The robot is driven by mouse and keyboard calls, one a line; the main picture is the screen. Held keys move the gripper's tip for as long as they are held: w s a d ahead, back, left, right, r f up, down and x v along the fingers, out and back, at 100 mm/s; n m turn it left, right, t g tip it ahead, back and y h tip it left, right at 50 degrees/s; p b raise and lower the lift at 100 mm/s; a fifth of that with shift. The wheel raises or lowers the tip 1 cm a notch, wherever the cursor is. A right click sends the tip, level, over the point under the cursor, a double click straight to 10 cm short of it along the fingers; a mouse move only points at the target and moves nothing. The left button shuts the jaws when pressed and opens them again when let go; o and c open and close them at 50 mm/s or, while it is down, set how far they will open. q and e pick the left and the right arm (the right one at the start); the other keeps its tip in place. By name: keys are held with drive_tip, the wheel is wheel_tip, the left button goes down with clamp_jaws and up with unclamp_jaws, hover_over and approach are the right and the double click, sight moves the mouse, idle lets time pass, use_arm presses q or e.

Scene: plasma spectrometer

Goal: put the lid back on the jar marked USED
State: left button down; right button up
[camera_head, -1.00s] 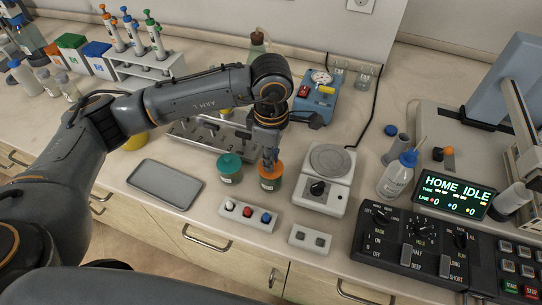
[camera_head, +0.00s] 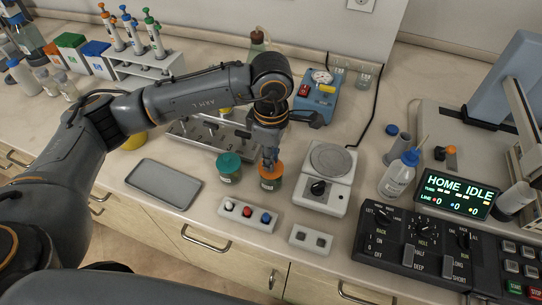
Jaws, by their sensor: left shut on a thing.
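A jar with an orange lid (camera_head: 271,170) stands on the bench; its body (camera_head: 270,185) is dark with a small pale label too small to read. A jar with a green lid (camera_head: 228,163) stands just left of it, its label also unreadable. My left gripper (camera_head: 270,160) points down over the orange-lidded jar and is shut on the orange lid, which sits at the jar's top. I cannot tell whether the lid is fully seated. The fingers hide part of the lid. My right gripper is not in view.
A white scale (camera_head: 325,195) stands close right of the jars. A grey tray (camera_head: 164,184) lies to the left. A box with white, red and blue knobs (camera_head: 247,214) is in front. A metal rack (camera_head: 198,134) is behind. A wash bottle (camera_head: 398,178) stands farther right.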

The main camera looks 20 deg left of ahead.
use_arm(q)
drive_tip(key=shift+b, duration=0.4)
idle(0.3)
drive_tip(key=c, duration=1.2)
unclamp_jaws()
drive_tip(key=shift+o, duration=0.3)
drive_tip(key=o, duration=0.4)
drive_tip(key=shift+r, duration=0.1)
drive_tip(key=shift+r+p, duration=1.35)
drive_tip(key=shift+r, duration=2.05)
